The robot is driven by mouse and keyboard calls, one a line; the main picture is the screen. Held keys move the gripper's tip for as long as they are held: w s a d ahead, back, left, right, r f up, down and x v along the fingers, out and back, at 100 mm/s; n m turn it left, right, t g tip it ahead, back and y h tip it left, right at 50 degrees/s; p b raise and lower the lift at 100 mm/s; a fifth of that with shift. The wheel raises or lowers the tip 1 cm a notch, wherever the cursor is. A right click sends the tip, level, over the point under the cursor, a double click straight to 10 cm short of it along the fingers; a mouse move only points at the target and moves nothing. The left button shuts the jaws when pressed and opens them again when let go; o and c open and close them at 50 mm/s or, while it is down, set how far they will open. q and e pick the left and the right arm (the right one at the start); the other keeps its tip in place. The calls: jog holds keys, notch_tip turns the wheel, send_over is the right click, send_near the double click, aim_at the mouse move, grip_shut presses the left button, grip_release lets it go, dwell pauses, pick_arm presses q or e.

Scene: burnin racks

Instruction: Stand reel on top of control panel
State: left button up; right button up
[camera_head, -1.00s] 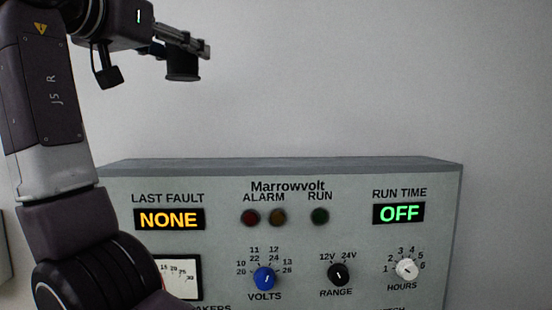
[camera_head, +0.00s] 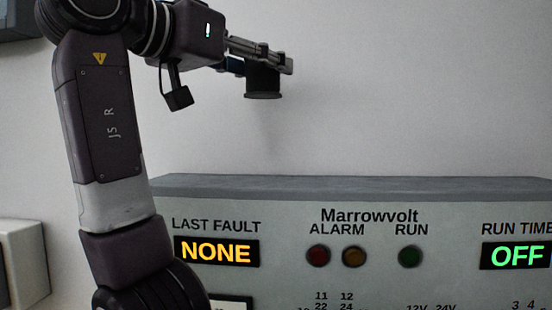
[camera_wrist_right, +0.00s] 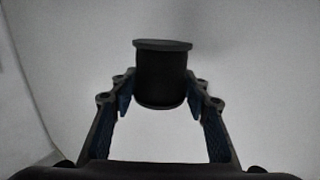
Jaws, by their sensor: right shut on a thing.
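My right gripper (camera_head: 284,66) is shut on the reel (camera_head: 263,82), a small dark spool with a flange at its lower end in the head view. The reel hangs in the air above the control panel, clear of its top. In the right wrist view the reel (camera_wrist_right: 162,78) sits between the two fingertips of the right gripper (camera_wrist_right: 160,100). The control panel (camera_head: 290,225) is a grey box labelled Marrowvolt, with a flat top (camera_head: 400,184). Its right end and lower part run out of the head view. My left gripper is not in view.
The top of the panel is bare where it shows. A plain pale wall (camera_head: 430,80) stands behind it. A pale box (camera_head: 22,260) is at the lower left, and a grey box corner (camera_head: 18,18) shows at the upper left.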

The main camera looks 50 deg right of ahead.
notch_tip(320, 180, down, 10)
jog(key=shift+w+d+r, duration=0.1)
jog(key=shift+d+r, duration=0.05)
jog(key=shift+r, duration=0.05)
jog(key=shift+w+f+p, duration=0.1)
jog(key=shift+f+p, duration=0.4)
jog(key=shift+f, duration=1.5)
jog(key=o, duration=1.4)
jog(key=shift+a, duration=0.35)
jog(key=a+b, duration=0.1)
jog(key=a, duration=0.2)
jog(key=a+b, duration=0.1)
jog(key=a, duration=0.3)
jog(key=s+a+b, duration=0.1)
jog(key=a+b, duration=0.1)
jog(key=a, duration=0.2)
jog(key=shift+a+r, duration=0.15)
jog(key=shift+r, duration=0.2)
